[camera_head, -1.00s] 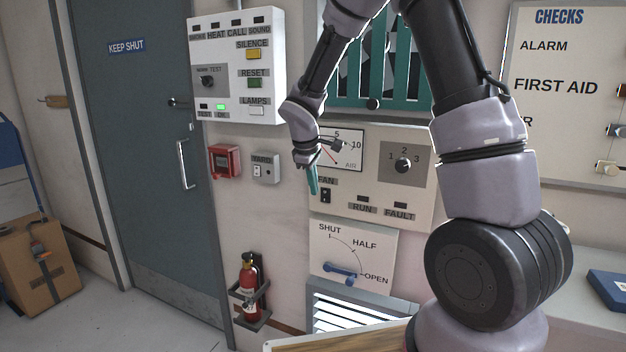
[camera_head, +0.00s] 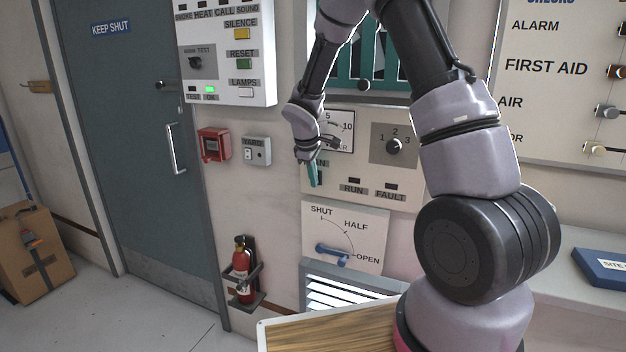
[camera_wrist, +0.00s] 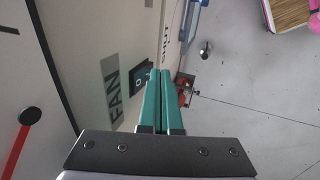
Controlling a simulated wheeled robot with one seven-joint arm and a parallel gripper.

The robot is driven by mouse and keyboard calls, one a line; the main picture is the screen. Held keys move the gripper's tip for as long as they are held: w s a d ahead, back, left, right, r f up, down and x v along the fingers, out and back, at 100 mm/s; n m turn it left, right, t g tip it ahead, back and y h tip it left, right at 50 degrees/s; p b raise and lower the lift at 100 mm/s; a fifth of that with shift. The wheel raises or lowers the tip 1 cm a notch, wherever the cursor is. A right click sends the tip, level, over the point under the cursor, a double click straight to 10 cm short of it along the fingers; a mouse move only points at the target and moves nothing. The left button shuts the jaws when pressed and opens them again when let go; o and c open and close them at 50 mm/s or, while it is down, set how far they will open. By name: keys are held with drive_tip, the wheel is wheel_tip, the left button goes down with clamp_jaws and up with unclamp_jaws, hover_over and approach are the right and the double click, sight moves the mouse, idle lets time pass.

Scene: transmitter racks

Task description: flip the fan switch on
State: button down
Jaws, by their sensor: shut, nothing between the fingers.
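The fan switch (camera_wrist: 138,82) shows in the wrist view as a small dark plate with a pale "O" mark, beside the FAN label (camera_wrist: 114,92). It is on the cream panel (camera_head: 350,168) on the wall. My gripper (camera_wrist: 159,73) is shut and empty, its two teal fingers side by side with their tips close to the switch. I cannot tell whether they touch it. In the head view my gripper (camera_head: 314,183) hides the switch and part of its label. The switch's lever position is not clear.
The panel also bears a gauge (camera_head: 341,122) and a rotary knob (camera_head: 394,147). Below are the SHUT/HALF/OPEN lever (camera_head: 331,254) and a vent (camera_head: 345,295). A fire extinguisher (camera_head: 241,270) hangs lower left. A wood-topped surface (camera_head: 320,335) stands in front.

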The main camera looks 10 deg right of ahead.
drive_tip(key=shift+w+d+f, duration=0.15)
drive_tip(key=shift+w, duration=0.05)
drive_tip(key=shift+r, duration=0.85)
